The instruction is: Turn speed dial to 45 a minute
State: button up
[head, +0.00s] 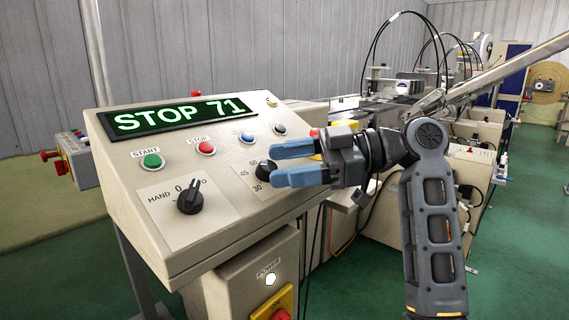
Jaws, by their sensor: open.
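My gripper (283,165) has two blue fingers, open, pointing left at the dial. The fingertips overlap the dial's right edge in this view; I cannot tell whether they touch it. The exact pointer direction is too small to read. The display (180,115) reads "STOP 71" in green.
A larger black HAND/0 selector (190,196) sits left of the dial. A red-and-yellow switch (277,306) is below. Machinery stands behind on the right; green floor is open at far right.

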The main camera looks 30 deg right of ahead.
jog(key=v, duration=0.7)
jog(key=shift+s+d, duration=0.1)
jog(key=shift+s, duration=0.05)
dwell(0.3)
